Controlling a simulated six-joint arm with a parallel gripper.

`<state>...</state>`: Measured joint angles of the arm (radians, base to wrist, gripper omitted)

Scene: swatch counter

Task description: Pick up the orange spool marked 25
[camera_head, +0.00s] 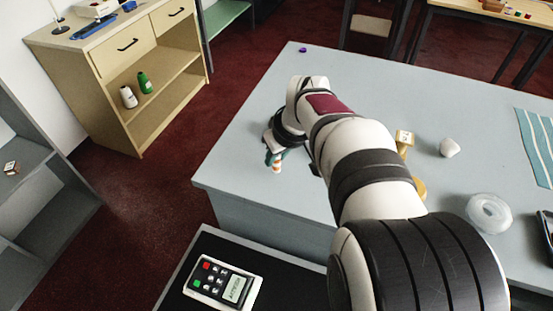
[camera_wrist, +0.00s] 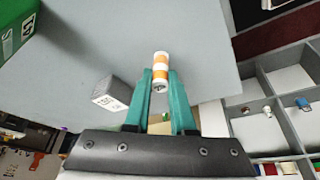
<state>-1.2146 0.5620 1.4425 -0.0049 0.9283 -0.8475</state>
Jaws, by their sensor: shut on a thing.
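The orange spool (camera_wrist: 160,58) is a small cylinder with orange and white bands in the wrist view. It sits between the teal fingertips of my gripper (camera_wrist: 161,76), which is shut on it. No number 25 can be read on it. In the head view the orange-and-white spool (camera_head: 277,167) shows below my gripper (camera_head: 272,156), near the left end of the grey table (camera_head: 240,150). My wrist hides part of this area. I cannot tell whether the spool touches the table.
In the wrist view a grey block (camera_wrist: 112,94) with a white label stands left of the fingers, and a green object (camera_wrist: 14,28) is at the upper left.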

